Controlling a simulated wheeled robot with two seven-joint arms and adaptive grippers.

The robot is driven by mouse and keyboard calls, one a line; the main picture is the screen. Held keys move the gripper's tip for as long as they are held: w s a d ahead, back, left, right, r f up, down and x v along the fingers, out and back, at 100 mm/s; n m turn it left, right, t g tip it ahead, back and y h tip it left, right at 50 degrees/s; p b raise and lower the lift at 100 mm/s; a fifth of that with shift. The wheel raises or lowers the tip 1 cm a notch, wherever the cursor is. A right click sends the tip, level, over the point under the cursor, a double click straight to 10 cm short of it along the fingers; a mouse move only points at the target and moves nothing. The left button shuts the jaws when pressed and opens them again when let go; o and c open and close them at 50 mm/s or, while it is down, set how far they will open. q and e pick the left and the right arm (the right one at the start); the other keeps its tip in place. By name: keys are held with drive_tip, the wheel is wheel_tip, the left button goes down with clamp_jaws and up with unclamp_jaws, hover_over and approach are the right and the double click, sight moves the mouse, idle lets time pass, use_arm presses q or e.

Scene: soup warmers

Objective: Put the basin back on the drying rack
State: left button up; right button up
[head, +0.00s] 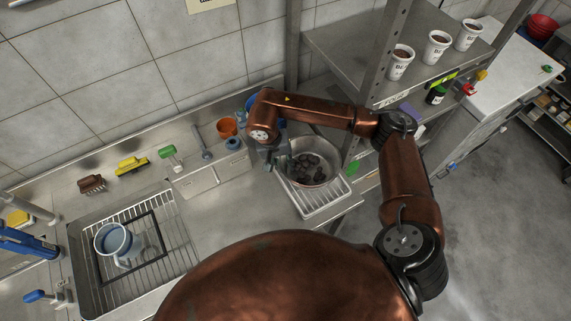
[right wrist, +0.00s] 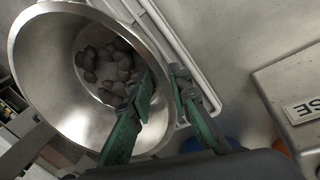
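The basin (head: 325,148), a round metal bowl with several dark lumps inside, sits over a white ribbed rack (head: 325,205) at the counter's right end. My right gripper (head: 274,157) is at the basin's left rim. In the right wrist view, its two green fingers (right wrist: 162,84) straddle the rim of the basin (right wrist: 50,60), one inside the bowl and one outside. I cannot tell whether they press on the rim. The rack's white edge (right wrist: 170,30) shows beside the bowl. My left gripper is not in view.
A wire grid (head: 180,255) at left holds a light-blue pot (head: 115,241). An orange cup (head: 227,127), brushes and a green-headed tool (head: 168,152) lie along the wall. A metal shelf (head: 340,45) with cups stands at right. The middle counter is mostly clear.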

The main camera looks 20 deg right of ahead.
idle(0.3)
drive_tip(key=shift+r, duration=0.35)
drive_tip(key=v, duration=1.1)
drive_tip(key=shift+r, duration=0.25)
